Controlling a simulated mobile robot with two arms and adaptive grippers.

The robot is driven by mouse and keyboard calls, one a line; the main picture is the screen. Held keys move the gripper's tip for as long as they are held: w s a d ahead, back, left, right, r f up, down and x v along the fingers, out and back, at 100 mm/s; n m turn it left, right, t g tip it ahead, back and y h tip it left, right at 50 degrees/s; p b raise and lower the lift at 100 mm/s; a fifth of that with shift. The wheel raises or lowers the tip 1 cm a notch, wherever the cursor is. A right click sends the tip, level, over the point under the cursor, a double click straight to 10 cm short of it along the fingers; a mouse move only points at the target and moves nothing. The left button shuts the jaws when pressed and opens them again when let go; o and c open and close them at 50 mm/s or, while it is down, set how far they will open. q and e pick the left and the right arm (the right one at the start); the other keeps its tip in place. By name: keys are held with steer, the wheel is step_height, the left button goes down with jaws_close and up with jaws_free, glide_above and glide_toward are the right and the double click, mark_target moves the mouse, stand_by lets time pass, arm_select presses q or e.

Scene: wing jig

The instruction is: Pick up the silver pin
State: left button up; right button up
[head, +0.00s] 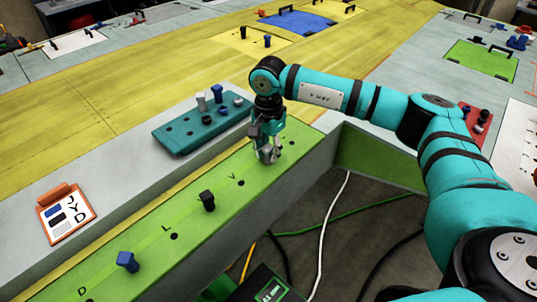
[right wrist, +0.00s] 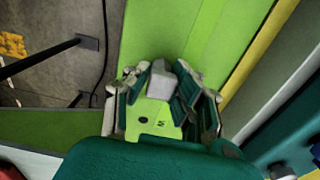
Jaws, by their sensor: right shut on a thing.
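My right gripper (head: 268,155) is low over the green strip (head: 215,238), near its far end. In the right wrist view the right gripper (right wrist: 162,88) has its fingers closed on both sides of a silver pin (right wrist: 161,82). Another light silver pin (head: 202,101) stands in the teal tray (head: 172,143). My left gripper is not in view.
A black pin (head: 208,201) and a blue pin (head: 128,261) stand along the green strip, with open holes between them. An orange clipboard (head: 65,214) lies left. Cables cross the floor right of the strip.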

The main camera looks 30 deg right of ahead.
mark_target(269, 148)
steer(key=shift+r, duration=0.1)
jaws_close()
steer(key=shift+w+r+b, duration=0.1)
steer(key=shift+r+b, duration=0.45)
steer(key=shift+b, duration=0.05)
steer(key=shift+s+r+b, duration=0.2)
steer(key=shift+r+b, duration=0.65)
steer(key=shift+r, duration=0.2)
steer(key=s+r+b, duration=0.1)
steer(key=s+b, duration=0.4)
steer(key=s, duration=1)
steer(key=shift+s+a+r+b, duration=0.2)
steer(key=shift+s+r+b, duration=0.15)
steer(key=shift+s, duration=0.05)
steer(key=shift+f, duration=0.1)
